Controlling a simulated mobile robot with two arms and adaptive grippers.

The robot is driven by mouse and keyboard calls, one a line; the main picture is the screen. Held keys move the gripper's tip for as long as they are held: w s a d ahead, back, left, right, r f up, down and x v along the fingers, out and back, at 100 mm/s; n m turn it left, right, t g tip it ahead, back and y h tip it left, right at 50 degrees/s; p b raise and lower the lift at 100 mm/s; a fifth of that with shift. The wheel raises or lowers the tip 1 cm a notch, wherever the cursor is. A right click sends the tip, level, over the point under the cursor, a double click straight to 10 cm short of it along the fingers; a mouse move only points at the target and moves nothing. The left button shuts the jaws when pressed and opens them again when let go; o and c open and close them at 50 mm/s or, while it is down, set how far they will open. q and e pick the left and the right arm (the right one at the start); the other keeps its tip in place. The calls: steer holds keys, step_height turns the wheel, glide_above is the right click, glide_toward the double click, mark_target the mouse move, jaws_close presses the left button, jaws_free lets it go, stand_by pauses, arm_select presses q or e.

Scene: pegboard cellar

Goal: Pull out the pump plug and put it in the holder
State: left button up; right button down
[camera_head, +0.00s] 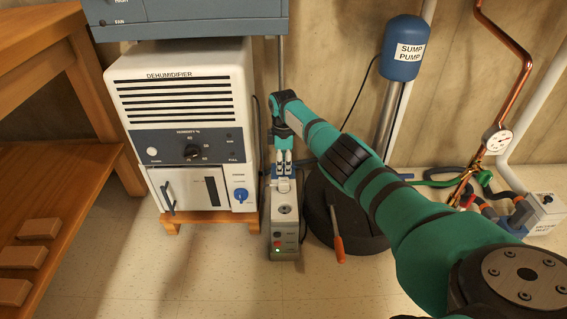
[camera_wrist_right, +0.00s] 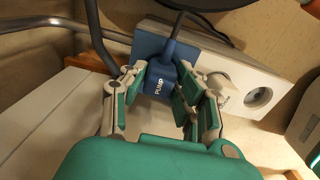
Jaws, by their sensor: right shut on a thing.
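The blue pump plug (camera_wrist_right: 160,78), marked PUMP, sits between the fingers of my right gripper (camera_wrist_right: 160,100) in the right wrist view. The gripper is shut on it, and a dark cord leaves its top. The grey outlet strip (camera_head: 285,225) lies on the floor, and my right gripper (camera_head: 284,160) is over its far end. The plug is at a blue part of the strip; I cannot tell whether it is fully seated. A round empty socket (camera_wrist_right: 258,96) shows on the strip beside the gripper. I cannot pick out a holder for certain. My left gripper is not in view.
A white dehumidifier (camera_head: 185,105) on a wooden stand is close left of the strip. A round black lid (camera_head: 347,215), with an orange-handled screwdriver (camera_head: 337,238) against it, is close right. The floor in front is clear.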

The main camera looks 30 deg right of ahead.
steer(key=shift+c, duration=2.2)
jaws_free()
steer(key=shift+r, duration=0.1)
